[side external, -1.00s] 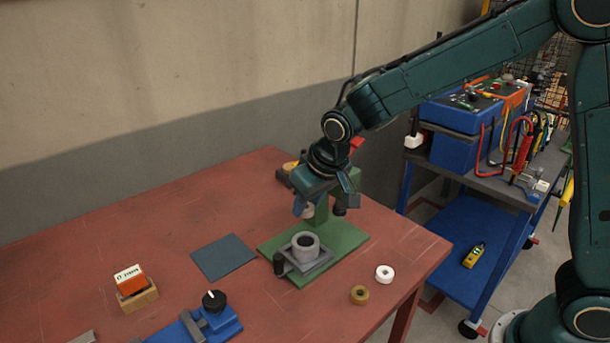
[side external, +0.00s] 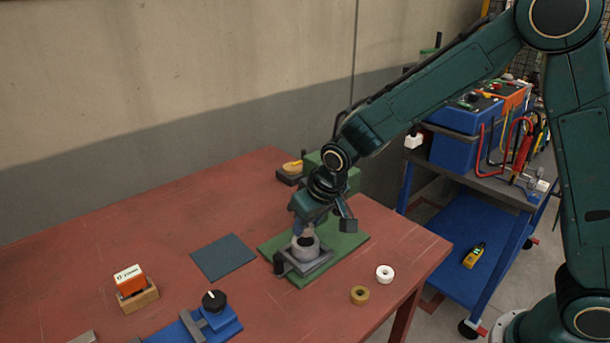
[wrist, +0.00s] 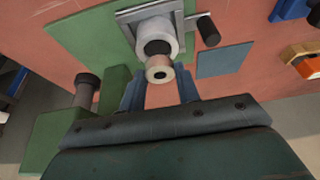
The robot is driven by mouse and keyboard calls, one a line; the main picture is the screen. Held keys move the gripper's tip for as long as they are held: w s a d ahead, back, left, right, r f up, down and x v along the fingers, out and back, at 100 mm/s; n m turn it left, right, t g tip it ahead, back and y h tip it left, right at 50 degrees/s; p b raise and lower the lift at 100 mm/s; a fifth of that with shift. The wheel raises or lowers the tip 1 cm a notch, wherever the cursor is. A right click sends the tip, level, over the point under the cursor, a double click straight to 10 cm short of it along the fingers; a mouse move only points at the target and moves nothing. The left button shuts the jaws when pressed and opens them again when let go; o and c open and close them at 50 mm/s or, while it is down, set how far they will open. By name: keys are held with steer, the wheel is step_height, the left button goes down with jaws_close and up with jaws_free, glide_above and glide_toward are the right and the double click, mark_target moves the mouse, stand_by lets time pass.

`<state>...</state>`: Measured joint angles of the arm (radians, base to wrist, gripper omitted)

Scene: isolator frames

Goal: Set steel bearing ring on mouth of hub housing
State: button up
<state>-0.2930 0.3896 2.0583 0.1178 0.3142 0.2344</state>
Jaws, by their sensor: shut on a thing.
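The hub housing (side external: 306,253) is a light grey cylinder with a dark mouth. It stands upright in a grey square fixture on a green base plate (side external: 345,243); its side also shows in the wrist view (wrist: 148,29). My gripper (side external: 303,231) points down just above the housing. In the wrist view my gripper (wrist: 160,80) has its blue fingers either side of the small pale steel bearing ring (wrist: 158,70) and is shut on it. There the ring overlaps the near edge of the dark mouth. I cannot tell whether ring and housing touch.
A green block stands behind my gripper on the base plate. A black knob (side external: 279,263) is at the fixture's left. A white ring (side external: 385,272) and a brass ring (side external: 359,294) lie to the right. A dark blue mat (side external: 223,257) lies left on the red table.

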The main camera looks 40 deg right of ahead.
steer(key=shift+f, duration=0.35)
steer(key=shift+f, duration=1)
stand_by(1.6)
steer(key=o, duration=1.1)
steer(key=v, duration=1.3)
steer(key=shift+r, duration=0.35)
steer(key=shift+s, duration=0.15)
steer(key=s+d+r, duration=0.2)
steer(key=s+d, duration=0.1)
steer(key=s, duration=0.4)
steer(key=s+d+r, duration=0.2)
steer(key=s+d, duration=0.2)
steer(key=s, duration=0.3)
steer(key=s+d+r+t, duration=0.1)
steer(key=s+d+r, duration=0.1)
steer(key=s, duration=0.6)
steer(key=shift+d+r, duration=0.15)
steer(key=shift+d, duration=0.6)
